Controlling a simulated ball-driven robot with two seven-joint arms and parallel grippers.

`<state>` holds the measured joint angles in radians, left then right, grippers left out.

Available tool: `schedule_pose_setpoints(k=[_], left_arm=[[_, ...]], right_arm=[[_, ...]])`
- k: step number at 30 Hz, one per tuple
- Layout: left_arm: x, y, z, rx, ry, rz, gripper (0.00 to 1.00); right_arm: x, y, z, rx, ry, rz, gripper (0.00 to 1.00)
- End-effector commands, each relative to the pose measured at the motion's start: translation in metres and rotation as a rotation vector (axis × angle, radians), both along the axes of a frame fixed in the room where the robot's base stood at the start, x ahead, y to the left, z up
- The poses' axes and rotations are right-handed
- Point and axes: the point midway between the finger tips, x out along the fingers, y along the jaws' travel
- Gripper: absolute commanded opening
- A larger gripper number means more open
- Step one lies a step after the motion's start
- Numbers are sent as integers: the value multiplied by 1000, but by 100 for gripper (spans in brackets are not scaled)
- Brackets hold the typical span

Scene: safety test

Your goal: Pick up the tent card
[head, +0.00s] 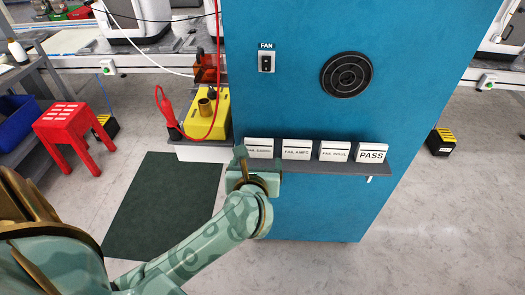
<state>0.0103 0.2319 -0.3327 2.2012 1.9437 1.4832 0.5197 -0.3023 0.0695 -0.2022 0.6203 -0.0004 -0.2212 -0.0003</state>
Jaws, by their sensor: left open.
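Several white tent cards stand in a row on a narrow grey shelf (330,166) on the blue panel. From left to right they are a FAIL EARTH card (259,146), a FAIL AMPS card (296,149), a FAIL INSUL card (334,151) and a PASS card (371,152). My left gripper (252,164) is open at the left end of the shelf, in front of and just below the FAIL EARTH card. It hides part of the shelf there, and I cannot tell whether it touches the card. My right gripper is out of view.
The blue panel (300,100) carries a FAN switch (266,62) and a round black vent (346,75). A yellow unit (207,115) with a red lead stands left of the panel. A red stool (70,130) and a dark green mat (160,205) are further left.

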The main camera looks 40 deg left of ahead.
Motion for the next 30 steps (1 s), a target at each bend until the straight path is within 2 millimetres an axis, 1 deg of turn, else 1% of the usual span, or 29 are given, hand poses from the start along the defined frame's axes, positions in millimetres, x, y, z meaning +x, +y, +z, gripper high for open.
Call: schedule_pose_setpoints(k=[1,3,6,11,14,18,21,24,29,30], left_arm=[[11,7,-9,5,2,1,84],[24,15,-16,5,2,1,84],[38,24,-23,5,2,1,84],[50,31,-26,4,1,0,84],[57,35,-32,5,2,0,84],[75,46,-47,7,3,0,84],[85,52,-50,6,2,0,84],[89,55,-50,4,1,-1,84],[89,55,-48,4,0,-2,84],[89,55,-48,4,0,-2,81]], right_arm=[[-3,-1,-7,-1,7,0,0],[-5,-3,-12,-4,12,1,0],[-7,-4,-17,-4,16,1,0],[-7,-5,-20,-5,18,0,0],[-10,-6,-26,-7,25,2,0],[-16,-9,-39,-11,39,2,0],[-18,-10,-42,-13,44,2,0],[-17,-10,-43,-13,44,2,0],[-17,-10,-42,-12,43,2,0],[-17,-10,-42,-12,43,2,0]])
